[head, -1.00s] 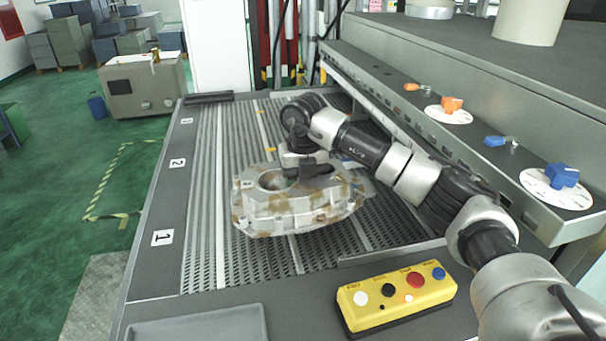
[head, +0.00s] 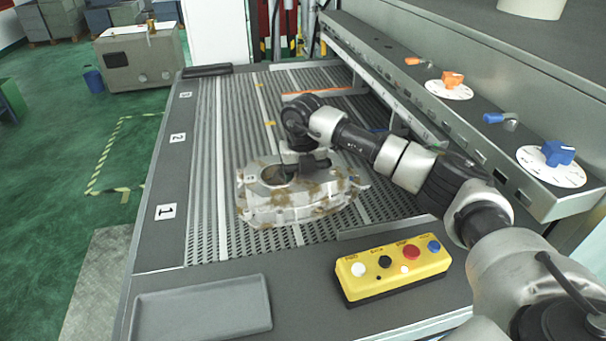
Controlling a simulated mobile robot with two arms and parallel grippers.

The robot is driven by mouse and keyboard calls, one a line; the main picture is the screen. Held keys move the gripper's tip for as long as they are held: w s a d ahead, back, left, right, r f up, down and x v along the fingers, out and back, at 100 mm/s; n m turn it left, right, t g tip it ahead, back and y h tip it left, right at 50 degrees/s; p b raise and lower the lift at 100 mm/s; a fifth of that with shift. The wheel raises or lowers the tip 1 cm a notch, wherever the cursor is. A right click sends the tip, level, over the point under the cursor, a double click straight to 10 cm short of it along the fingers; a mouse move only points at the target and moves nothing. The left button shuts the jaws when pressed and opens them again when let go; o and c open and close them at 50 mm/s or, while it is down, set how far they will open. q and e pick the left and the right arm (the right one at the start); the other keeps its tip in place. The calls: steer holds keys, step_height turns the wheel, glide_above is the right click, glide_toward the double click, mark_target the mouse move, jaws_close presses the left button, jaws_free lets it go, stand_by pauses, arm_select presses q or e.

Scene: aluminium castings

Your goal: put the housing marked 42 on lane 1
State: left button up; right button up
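The housing (head: 300,205) is a bulky grey casting with brown stains and a round opening on top. It is over or on the near part of the roller bed, level with the label for lane 1 (head: 165,211). I cannot tell whether it touches the rollers. A small tag is at its left end, but I cannot read its number. My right gripper (head: 308,166) reaches down to the far side of the housing's top and appears shut on it; the fingertips are partly hidden. My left gripper is out of view.
Lanes 2 (head: 177,138) and 3 (head: 185,95) lie farther back and look mostly clear. A yellow button box (head: 390,275) and an empty grey tray (head: 205,308) sit on the front ledge. A ledge with orange (head: 452,80) and blue (head: 558,153) knobs runs along the right.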

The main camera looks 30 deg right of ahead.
steer(key=shift+o, duration=1)
steer(key=shift+r, duration=0.1)
step_height(320, 180, up, 11)
steer(key=b, duration=0.3)
steer(key=shift+b, duration=0.3)
steer(key=shift+r, duration=0.55)
